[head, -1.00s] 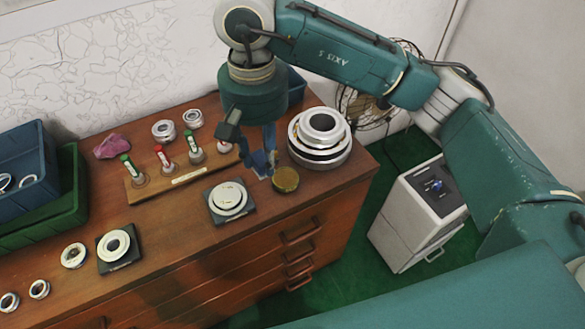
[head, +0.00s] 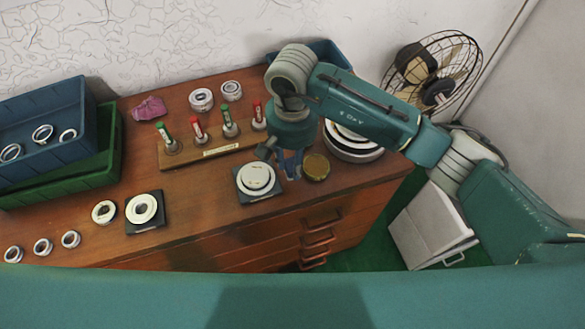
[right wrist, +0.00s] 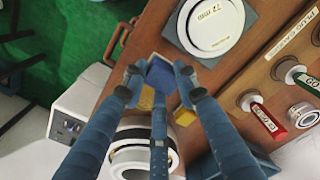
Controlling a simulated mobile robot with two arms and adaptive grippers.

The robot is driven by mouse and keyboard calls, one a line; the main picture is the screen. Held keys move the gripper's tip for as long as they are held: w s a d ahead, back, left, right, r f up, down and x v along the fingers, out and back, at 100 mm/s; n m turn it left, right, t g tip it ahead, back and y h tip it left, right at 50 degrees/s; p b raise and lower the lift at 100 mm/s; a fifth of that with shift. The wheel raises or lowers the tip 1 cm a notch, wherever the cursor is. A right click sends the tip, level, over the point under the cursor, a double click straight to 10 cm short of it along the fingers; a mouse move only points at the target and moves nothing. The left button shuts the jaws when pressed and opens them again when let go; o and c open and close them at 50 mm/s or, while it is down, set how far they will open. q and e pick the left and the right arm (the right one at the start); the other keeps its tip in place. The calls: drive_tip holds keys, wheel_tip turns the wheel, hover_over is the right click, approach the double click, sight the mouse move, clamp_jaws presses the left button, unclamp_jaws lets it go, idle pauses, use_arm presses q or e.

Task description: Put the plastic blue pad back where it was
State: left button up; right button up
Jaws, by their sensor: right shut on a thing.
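My right gripper (head: 291,172) is low over the front right part of the wooden bench top, just left of a round brass-coloured tin (head: 316,167). In the head view the gripper mostly hides the pad. I cannot tell whether the pad touches the bench. My left gripper is not in view.
Stacked large rings (head: 352,150) stand behind right. A wooden rack (head: 212,153) with red and green-topped posts is behind. Blue (head: 45,158) and green crates stand left. The bench's front edge is close.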

sight(292, 174)
drive_tip(key=shift+f, duration=0.7)
wheel_tip(292, 174, down, 4)
drive_tip(key=shift+r+p, duration=0.25)
drive_tip(key=shift+p, duration=0.25)
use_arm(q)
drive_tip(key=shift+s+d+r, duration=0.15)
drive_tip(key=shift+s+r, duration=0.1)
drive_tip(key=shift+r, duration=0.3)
use_arm(e)
drive_tip(key=shift+f, duration=0.1)
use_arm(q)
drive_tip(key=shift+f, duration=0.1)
use_arm(e)
drive_tip(key=shift+f, duration=0.1)
drive_tip(key=shift+f+b, duration=0.15)
drive_tip(key=shift+b, duration=0.15)
drive_tip(key=o, duration=0.8)
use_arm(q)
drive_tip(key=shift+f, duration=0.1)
